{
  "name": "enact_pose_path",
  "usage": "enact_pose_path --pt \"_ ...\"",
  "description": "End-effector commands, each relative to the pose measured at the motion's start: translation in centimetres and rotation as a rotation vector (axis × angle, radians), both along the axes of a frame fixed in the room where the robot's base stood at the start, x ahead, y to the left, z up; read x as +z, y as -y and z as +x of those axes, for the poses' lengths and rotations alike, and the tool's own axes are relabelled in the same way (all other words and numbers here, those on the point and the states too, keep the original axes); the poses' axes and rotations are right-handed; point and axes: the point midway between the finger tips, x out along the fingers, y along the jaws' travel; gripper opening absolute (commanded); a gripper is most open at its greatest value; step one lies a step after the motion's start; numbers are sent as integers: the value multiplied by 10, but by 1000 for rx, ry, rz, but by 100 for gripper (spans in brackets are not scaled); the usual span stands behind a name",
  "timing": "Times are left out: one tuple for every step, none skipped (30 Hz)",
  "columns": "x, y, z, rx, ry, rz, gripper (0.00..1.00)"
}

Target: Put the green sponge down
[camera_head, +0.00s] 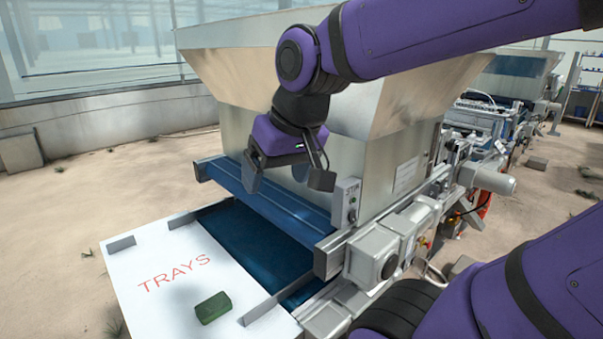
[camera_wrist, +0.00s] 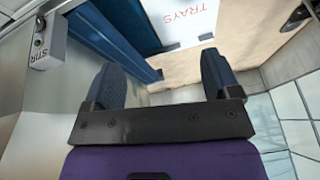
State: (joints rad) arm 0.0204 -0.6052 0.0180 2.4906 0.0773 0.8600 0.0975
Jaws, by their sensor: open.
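The green sponge (camera_head: 213,308) lies on the white board marked TRAYS (camera_head: 150,255), near its front right corner in the head view. My gripper (camera_head: 277,182) is open and empty. It hangs in front of the metal hopper, up and to the right of the sponge and well apart from it. In the wrist view my two fingers (camera_wrist: 160,88) are spread with nothing between them. The wrist view also shows part of the white board (camera_wrist: 182,22); the sponge is not seen there.
The seeder's hopper (camera_head: 225,85) rises behind my gripper. A blue bar (camera_head: 265,205) runs above the dark blue belt (camera_head: 250,240). A grey switch box (camera_head: 346,203) stands right of my gripper. Low metal guides (camera_head: 262,311) edge the board. Its middle is clear.

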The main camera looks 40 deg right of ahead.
Motion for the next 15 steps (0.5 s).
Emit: enact_pose_path --pt "4 2 -12 27 21 -22 82" --pt "5 3 -18 42 31 -36 82" --pt "7 4 -24 61 41 -51 82" --pt "8 6 -29 72 46 -62 82" --pt "9 6 -33 82 52 -72 82" --pt "10 7 -37 94 58 -82 82" --pt "10 8 -39 101 62 -88 82" --pt "10 8 -41 106 64 -94 82" --pt "10 9 -43 112 66 -98 82" --pt "10 9 -44 114 67 -101 82" --pt "10 9 -44 116 67 -103 82" --pt "10 9 -45 117 68 -104 82" --pt "10 9 -45 117 67 -104 82" --pt "10 9 -45 117 67 -104 82" --pt "10 9 -45 117 67 -104 82"
